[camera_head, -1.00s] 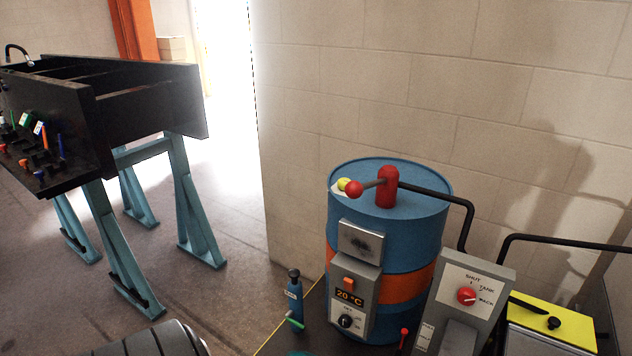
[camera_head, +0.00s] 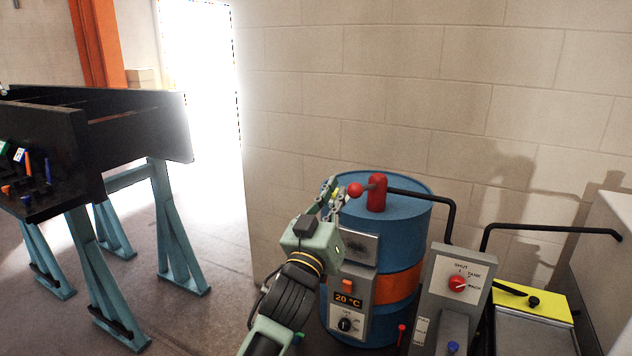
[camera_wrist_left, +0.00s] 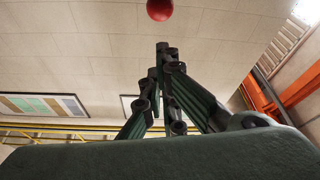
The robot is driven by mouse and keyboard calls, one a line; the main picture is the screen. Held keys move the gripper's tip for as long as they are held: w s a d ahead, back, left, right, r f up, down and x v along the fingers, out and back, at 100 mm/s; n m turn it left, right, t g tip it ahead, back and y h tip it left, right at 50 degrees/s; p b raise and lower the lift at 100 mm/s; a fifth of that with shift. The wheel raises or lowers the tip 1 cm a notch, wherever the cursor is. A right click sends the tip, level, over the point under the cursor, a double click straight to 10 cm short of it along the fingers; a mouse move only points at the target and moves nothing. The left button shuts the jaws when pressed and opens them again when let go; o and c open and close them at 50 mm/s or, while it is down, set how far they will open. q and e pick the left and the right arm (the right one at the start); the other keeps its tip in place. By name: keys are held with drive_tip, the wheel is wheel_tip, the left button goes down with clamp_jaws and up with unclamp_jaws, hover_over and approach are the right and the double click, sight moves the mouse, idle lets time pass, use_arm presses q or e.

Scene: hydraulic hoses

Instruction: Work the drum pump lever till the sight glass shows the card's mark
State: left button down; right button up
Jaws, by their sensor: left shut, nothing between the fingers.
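The blue drum (camera_head: 402,225) with an orange band stands against the wall. On its top is a red pump post (camera_head: 377,192) with a lever ending in a red ball knob (camera_head: 355,190). My left gripper (camera_head: 331,188) is beside the knob, on its left, pointing up, with its fingers shut and empty. In the left wrist view the red knob (camera_wrist_left: 159,10) shows beyond the fingertips, apart from them. I cannot make out a sight glass or a card's mark. My right gripper is not in view.
A control box (camera_head: 353,292) reading 20 °C is on the drum's front. A grey panel with a red selector knob (camera_head: 457,283) stands to the right, then a yellow-topped box (camera_head: 530,297). A black bench (camera_head: 45,150) on blue legs stands at left.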

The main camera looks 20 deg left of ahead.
use_arm(q)
drive_tip(key=shift+s+a+r, duration=0.2)
drive_tip(key=shift+s+r, duration=0.05)
drive_tip(key=shift+r, duration=0.25)
drive_tip(key=shift+s+a+r, duration=0.15)
drive_tip(key=shift+s+r, duration=0.1)
drive_tip(key=shift+r, duration=0.25)
drive_tip(key=shift+w, duration=0.1)
drive_tip(key=r+p+x, duration=0.1)
drive_tip(key=p+x, duration=0.2)
drive_tip(key=x, duration=0.7)
drive_tip(key=f, duration=0.4)
drive_tip(key=shift+d+f+p, duration=0.35)
drive_tip(key=shift+f, duration=0.1)
